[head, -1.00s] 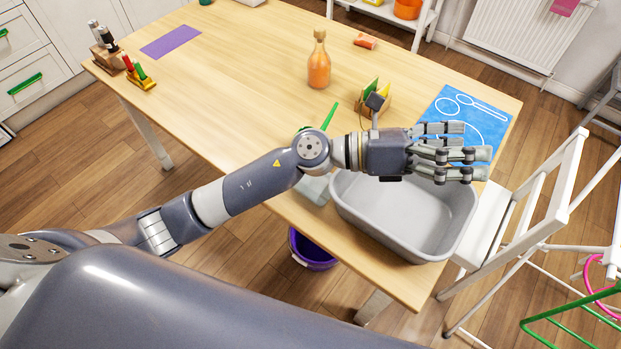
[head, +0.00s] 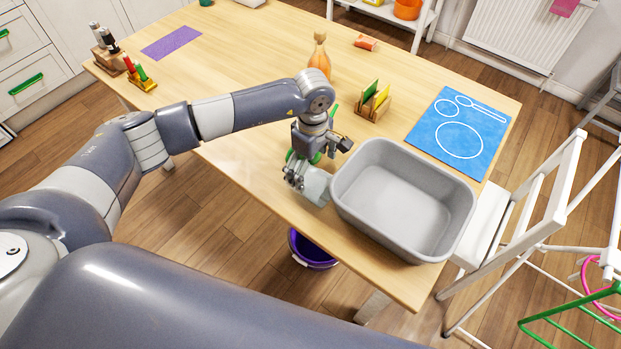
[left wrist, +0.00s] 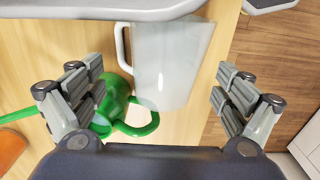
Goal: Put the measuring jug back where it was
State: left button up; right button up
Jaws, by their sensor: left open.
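The measuring jug (head: 315,187) is a translucent whitish vessel on the wooden table near its front edge, left of the grey basin. In the left wrist view the jug (left wrist: 172,62) shows its handle on the left side. My left gripper (head: 296,178) is at the jug's left in the head view, pointing down. In the left wrist view its fingers (left wrist: 160,92) are spread wide on either side of the jug's near end, with nothing held between them. The arm and hand hide part of the jug in the head view. My right gripper is not in view.
A green handled vessel (left wrist: 115,105) stands close beside the jug, between the fingers. The grey basin (head: 375,222) is just right of the jug. A card holder (head: 373,103), an orange bottle (head: 319,58) and a blue mat (head: 440,105) are farther back. The table's left middle is clear.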

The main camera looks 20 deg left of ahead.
pick_arm(q)
jog(key=shift+f, duration=0.65)
jog(key=f, duration=0.1)
jog(key=f+p, duration=0.1)
jog(key=f, duration=0.1)
jog(key=f+p, duration=0.1)
jog(key=shift+s+f, duration=0.2)
jog(key=shift+s, duration=0.1)
jog(key=shift+f, duration=0.4)
jog(key=shift+c, duration=0.6)
jog(key=c, duration=1.2)
jog(key=shift+r, duration=0.1)
